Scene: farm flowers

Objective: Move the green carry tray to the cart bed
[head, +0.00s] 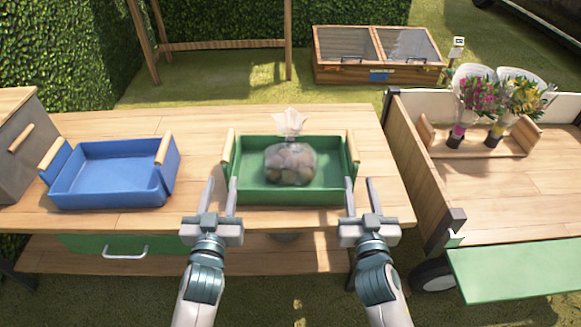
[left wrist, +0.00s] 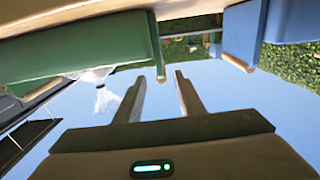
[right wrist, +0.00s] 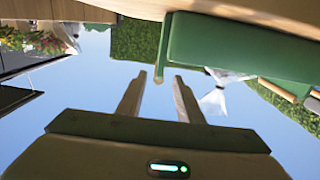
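The green carry tray (head: 300,196) sits on the wooden table, with a wooden handle at each side and a clear bag of brown round items (head: 290,163) inside. It also shows in the left wrist view (left wrist: 90,50) and the right wrist view (right wrist: 240,45). My left gripper (head: 222,192) is open and empty by the tray's left handle. My right gripper (head: 359,192) is open and empty by the right handle. Contact with the handles cannot be told. The cart bed (head: 510,195) is at the right, with a wooden rack of two bouquets at its back.
A blue tray (head: 110,175) stands on the table (head: 200,140) at the left, beside a grey box (head: 22,145). The cart's wooden side wall (head: 418,170) stands between table and bed. A green flap (head: 518,270) hangs at the cart's front. The bed's front is clear.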

